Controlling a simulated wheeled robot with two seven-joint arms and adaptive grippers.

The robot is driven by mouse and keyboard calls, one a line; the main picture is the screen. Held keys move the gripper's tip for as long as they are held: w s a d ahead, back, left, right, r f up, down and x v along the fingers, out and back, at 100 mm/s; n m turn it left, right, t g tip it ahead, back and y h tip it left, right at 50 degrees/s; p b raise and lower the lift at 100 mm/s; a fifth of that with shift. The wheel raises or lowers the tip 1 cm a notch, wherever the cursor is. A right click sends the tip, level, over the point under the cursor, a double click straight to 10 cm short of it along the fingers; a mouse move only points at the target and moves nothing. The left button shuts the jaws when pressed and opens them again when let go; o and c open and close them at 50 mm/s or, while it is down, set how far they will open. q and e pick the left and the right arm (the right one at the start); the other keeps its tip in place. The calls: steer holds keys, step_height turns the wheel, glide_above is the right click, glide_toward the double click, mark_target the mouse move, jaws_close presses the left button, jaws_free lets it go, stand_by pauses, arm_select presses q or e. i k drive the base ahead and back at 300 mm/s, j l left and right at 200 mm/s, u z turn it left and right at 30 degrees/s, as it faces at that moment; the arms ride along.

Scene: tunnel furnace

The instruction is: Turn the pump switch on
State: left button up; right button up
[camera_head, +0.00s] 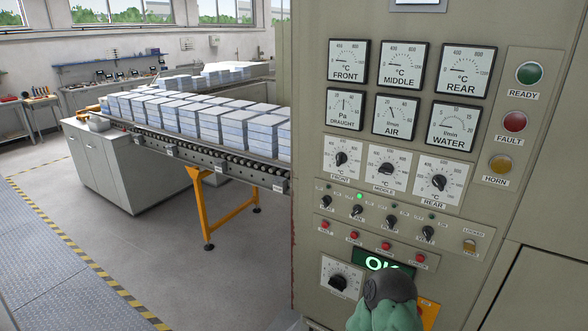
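The control panel (488,155) fills the right of the view. A row of small dark rotary switches crosses it below the three big dials. The third switch (391,222) seems to be the pump switch, but its label is too small to read surely. The second switch (357,210) has a lit green lamp (360,196) above it; the lamps by the other switches look dark. A rounded green and dark grey part, apparently of my arm, covers the panel's lower middle. I see no fingertips of either gripper, and nothing touches the switches.
An OK display (378,264), partly covered, sits below several red buttons. A lower dial (341,277) is left of my arm. A yellowish switch (470,245) ends the row. A roller conveyor (222,155) with stacked blocks stands left; the floor (130,245) before it is clear.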

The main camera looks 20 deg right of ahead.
mark_target(391, 219)
steer(key=z, duration=1.3)
